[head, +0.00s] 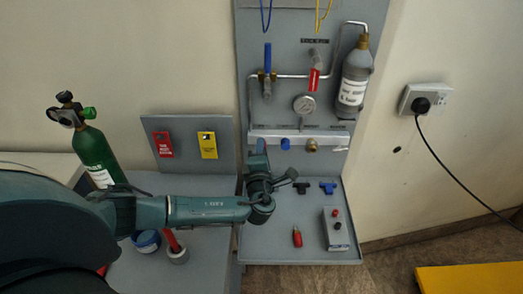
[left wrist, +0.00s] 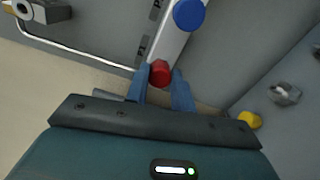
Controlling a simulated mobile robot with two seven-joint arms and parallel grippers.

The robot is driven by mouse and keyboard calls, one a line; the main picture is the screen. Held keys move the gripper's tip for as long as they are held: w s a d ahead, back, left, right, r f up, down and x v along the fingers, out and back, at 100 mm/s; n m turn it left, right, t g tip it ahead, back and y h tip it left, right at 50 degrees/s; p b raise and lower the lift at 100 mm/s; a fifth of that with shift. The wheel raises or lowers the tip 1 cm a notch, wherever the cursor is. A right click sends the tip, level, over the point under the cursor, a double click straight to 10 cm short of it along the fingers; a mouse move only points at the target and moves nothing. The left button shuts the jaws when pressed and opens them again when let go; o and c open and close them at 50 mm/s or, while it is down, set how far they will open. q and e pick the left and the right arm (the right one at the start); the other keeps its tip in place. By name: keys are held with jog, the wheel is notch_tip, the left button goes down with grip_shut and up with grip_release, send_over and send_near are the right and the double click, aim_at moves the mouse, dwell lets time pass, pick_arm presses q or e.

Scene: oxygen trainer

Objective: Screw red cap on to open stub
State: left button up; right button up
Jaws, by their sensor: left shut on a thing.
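The red cap (left wrist: 160,73) sits between the two blue fingers of my left gripper (left wrist: 163,80) in the left wrist view. It is at the end of the pale manifold bar, in front of or against it; I cannot tell whether it touches a stub. In the head view my left gripper (head: 260,148) points up to the left end of the manifold bar (head: 330,135) and hides the cap and whatever stub is behind. A blue cap (head: 285,143) and a brass fitting (head: 311,146) sit on the bar to the right. The blue cap also shows in the wrist view (left wrist: 188,14). My right gripper is not in view.
A gauge (head: 304,104) and grey cylinder (head: 354,80) are mounted above the bar. The tray (head: 270,249) below holds a red-handled item (head: 297,237), black and blue tees and a grey box (head: 335,230). A green cylinder (head: 98,155) stands left.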

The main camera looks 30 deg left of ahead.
pick_arm(q)
jog(key=shift+w+r, duration=0.1)
jog(key=shift+r, duration=0.05)
jog(key=shift+m, duration=0.5)
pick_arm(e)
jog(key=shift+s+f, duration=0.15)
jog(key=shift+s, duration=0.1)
pick_arm(q)
jog(key=o, duration=0.9)
jog(key=shift+o, duration=0.2)
jog(key=s+n, duration=0.1)
jog(key=s+d+n, duration=0.1)
jog(key=n, duration=0.1)
jog(key=shift+s, duration=0.1)
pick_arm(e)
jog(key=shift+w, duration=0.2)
pick_arm(q)
jog(key=shift+n, duration=0.3)
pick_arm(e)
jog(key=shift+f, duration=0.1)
